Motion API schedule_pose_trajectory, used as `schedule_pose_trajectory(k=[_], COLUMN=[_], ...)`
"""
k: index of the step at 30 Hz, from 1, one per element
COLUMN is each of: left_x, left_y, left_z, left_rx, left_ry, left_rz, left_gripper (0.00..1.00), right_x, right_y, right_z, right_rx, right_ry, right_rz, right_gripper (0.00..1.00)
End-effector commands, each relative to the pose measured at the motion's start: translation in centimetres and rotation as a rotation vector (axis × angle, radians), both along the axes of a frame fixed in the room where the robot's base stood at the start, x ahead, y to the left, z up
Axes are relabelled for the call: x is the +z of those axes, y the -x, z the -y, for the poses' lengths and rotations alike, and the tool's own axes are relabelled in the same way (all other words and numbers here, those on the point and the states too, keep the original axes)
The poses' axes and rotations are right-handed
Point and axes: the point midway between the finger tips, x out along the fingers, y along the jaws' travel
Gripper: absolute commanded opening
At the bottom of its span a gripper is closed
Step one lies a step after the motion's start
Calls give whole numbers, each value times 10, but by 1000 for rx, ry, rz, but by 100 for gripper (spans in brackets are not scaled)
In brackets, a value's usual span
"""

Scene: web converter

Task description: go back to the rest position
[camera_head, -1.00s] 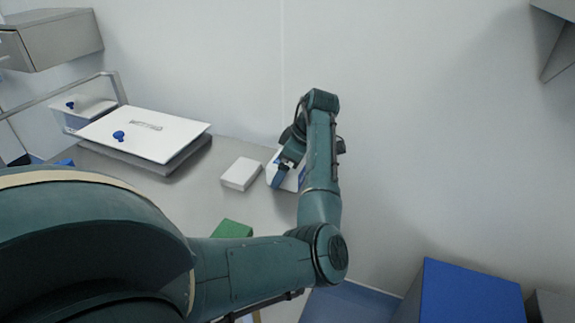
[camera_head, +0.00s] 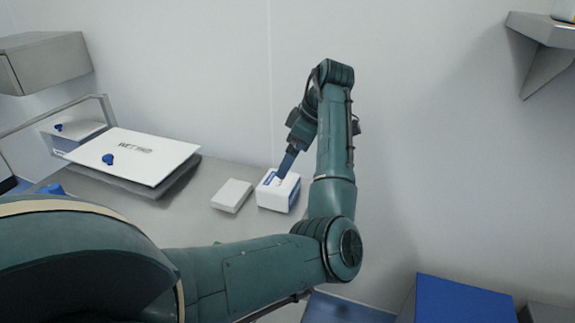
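My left arm reaches in from the left and bends up near the middle of the view. Its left gripper (camera_head: 284,175) points down at the top of a white box with blue marking (camera_head: 281,197). I see the gripper edge-on, so the gap between its fingers is hidden. I cannot tell whether the fingertips touch the box or are just above it. My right gripper is out of view.
A plain white box (camera_head: 231,195) lies left of the marked box on the grey table (camera_head: 190,205). A white-lidded case (camera_head: 135,155) with a blue knob stands further left. A blue-topped block (camera_head: 465,302) is at lower right. A shelf (camera_head: 540,40) is at upper right.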

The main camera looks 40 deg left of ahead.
Motion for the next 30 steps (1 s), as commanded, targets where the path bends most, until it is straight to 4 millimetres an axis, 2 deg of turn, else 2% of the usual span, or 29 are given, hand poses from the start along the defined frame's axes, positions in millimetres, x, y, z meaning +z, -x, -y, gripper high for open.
schedule_pose_trajectory(k=[4,20,23,26,30], left_x=[6,7,21,50,98], left_y=[-1,-1,-1,-1,-1], left_z=[2,2,2,2,2], left_rx=[-1,0,0,0,0], left_ry=[-1,0,0,0,0], left_rz=[-1,0,0,1,0], left_gripper=[100,100,100,100,100], right_x=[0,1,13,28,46], right_y=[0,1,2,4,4], right_z=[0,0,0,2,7], right_rx=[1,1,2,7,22], right_ry=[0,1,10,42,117], right_rz=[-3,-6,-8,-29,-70], right_gripper=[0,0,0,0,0])
